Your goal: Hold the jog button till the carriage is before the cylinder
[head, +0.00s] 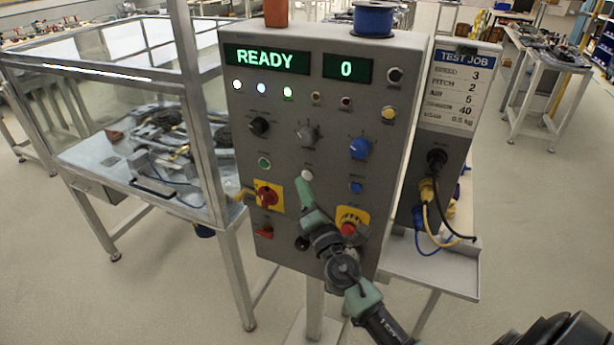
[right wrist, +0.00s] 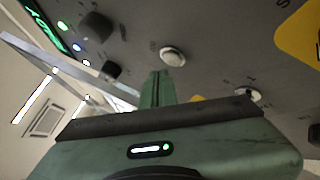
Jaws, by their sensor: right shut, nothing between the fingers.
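A grey control panel (head: 330,130) stands in the middle of the head view. A small white button (head: 307,175) sits near its centre; its label is too small to read, so I cannot be sure it is the jog button. A white button (right wrist: 172,56) also shows just beyond my fingertips in the right wrist view. My right gripper (head: 302,187) is shut and empty, its tips just below the white button, with a gap in the wrist view. The carriage and cylinder cannot be picked out among the parts in the guarded machine (head: 222,145). My left gripper is out of view.
The display (head: 266,60) reads READY and the counter (head: 347,69) reads 0. A red rotary switch (head: 267,196) and a red emergency-stop knob (head: 349,228) on yellow plates flank my gripper. A blue spool (head: 373,19) stands on the panel. A shelf with cables is at right.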

